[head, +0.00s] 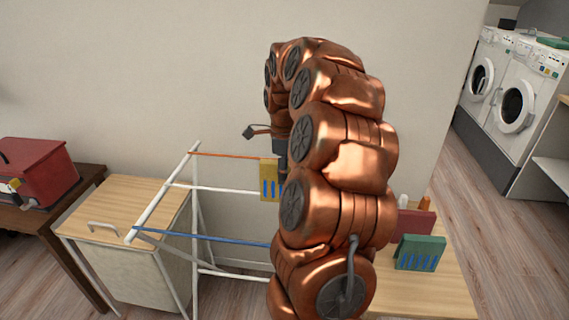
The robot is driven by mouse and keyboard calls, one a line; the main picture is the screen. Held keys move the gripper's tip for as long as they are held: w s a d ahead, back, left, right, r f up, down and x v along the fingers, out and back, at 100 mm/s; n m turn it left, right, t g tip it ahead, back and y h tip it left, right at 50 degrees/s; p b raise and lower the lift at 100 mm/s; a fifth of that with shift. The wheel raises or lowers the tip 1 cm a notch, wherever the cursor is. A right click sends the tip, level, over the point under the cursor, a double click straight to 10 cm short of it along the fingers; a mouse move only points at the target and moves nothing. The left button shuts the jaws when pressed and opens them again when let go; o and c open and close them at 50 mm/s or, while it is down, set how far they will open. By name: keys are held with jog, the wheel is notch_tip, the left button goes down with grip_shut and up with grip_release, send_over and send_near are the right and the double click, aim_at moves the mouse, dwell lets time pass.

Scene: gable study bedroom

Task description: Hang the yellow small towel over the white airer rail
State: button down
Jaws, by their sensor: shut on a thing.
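The yellow small towel (269,181), with blue stripes, hangs upright at the left edge of my arm. My gripper (281,162) is mostly hidden behind my copper arm; its dark part shows just above the towel, and it is shut on the towel. The white airer rail (225,188) is the middle rail, between an orange rail (230,155) behind and a blue rail (210,238) in front. The white rail meets the towel's left edge near its lower part. I cannot tell whether the towel touches it or which side it is on.
A green striped piece (420,253) and a red one (414,223) stand on a wooden surface (440,293) at right. A wood-topped cabinet (118,205) stands left of the airer, beside a red box (38,172) on a dark table. Washing machines (515,100) stand far right.

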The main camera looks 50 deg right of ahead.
jog(key=shift+f+p, duration=0.35)
jog(key=shift+f, duration=2)
jog(key=shift+f+b, duration=2.15)
jog(key=shift+f, duration=0.5)
jog(key=c, duration=0.7)
grip_release()
jog(key=shift+r, duration=0.1)
notch_tip(320, 180, up, 12)
jog(key=shift+f, duration=0.1)
